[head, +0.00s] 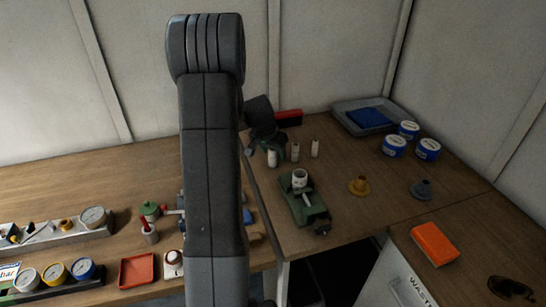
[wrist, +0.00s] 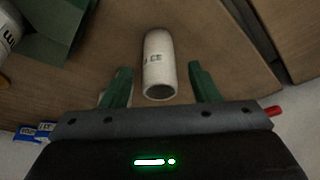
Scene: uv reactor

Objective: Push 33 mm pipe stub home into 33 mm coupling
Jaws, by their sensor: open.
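In the wrist view a white pipe stub (wrist: 158,62) with dark lettering stands between the two green fingers of my gripper (wrist: 160,85). The fingers are open, with a gap on each side of the stub. The lettering is too small to read as a size. In the head view my gripper (head: 270,148) is partly hidden behind my arm, near small white stubs (head: 295,152) (head: 315,149) on the bench. A white coupling (head: 300,178) sits upright in a green vise (head: 306,206) in front of them. Part of a white lettered cylinder and green body show at the wrist view's upper left.
Blue-and-white tins (head: 394,146) and a grey tray (head: 364,115) stand at the back right. An orange block (head: 435,242) lies front right.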

